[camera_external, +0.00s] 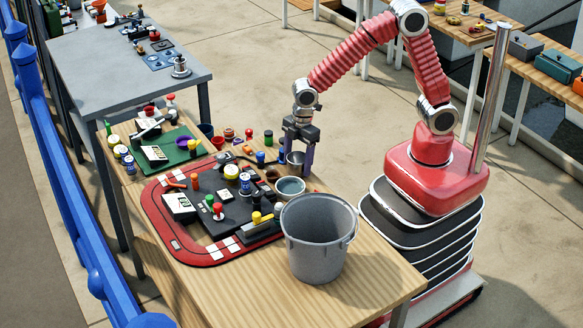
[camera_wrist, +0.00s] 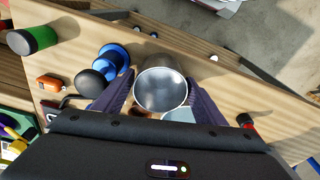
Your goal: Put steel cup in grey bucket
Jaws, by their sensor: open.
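The steel cup (camera_wrist: 161,88) is a shiny metal cup, seen from above in the wrist view, with its open top facing up. It stands on the wooden table behind a teal bowl. In the external view the cup (camera_external: 296,158) shows partly behind my gripper's finger. My gripper (camera_external: 297,162) is open and low over the table, its fingers on either side of the cup; in the wrist view the fingertips (camera_wrist: 161,90) flank it. I cannot tell if they touch it. The grey bucket (camera_external: 317,240) stands upright near the table's front right, its open top facing up. It is not in the wrist view.
The teal bowl (camera_external: 290,188) sits between cup and bucket. A brown bowl (camera_external: 272,175), a blue-topped item (camera_wrist: 109,62) and a green cylinder (camera_wrist: 34,40) are close by. A red-edged track mat (camera_external: 160,225) holds several small items. The table is clear right of the bucket.

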